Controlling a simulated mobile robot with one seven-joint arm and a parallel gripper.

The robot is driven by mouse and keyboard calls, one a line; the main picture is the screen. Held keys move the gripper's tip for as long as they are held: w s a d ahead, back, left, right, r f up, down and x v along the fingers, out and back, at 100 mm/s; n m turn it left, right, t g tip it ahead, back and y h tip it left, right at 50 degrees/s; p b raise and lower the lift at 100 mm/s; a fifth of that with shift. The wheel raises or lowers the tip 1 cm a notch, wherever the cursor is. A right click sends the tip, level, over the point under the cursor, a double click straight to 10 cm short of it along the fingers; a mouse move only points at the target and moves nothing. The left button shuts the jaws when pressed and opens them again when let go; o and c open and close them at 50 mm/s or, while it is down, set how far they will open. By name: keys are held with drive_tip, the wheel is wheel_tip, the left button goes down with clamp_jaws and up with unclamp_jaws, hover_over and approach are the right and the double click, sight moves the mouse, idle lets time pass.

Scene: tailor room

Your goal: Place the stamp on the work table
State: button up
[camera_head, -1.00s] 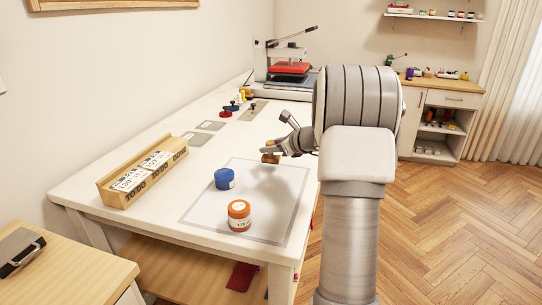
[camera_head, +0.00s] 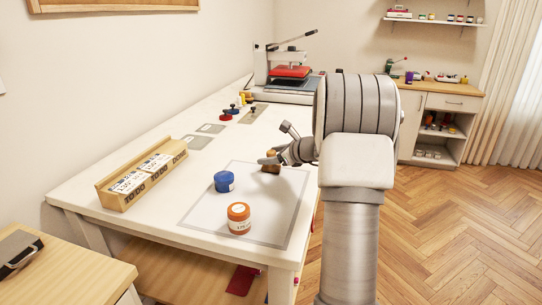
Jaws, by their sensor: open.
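The stamp (camera_head: 271,168) is a small brown wooden piece with a lighter orange-brown knob above it. It appears upright at the far part of the grey-bordered mat on the white work table (camera_head: 95,205). My gripper (camera_head: 269,160) is open, with its fingers at the stamp's upper part. My gripper and arm hide part of the stamp's right side. Whether the fingers touch it, and whether its base rests fully on the mat, is too small to tell.
A wooden card box (camera_head: 142,182) lies at the left. A heat press (camera_head: 290,75) and several small stamps (camera_head: 226,114) are farther back.

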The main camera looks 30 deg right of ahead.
drive_tip(key=p+v, duration=0.1)
drive_tip(key=v, duration=1.1)
drive_tip(key=shift+p, duration=0.4)
drive_tip(key=shift+a, duration=0.15)
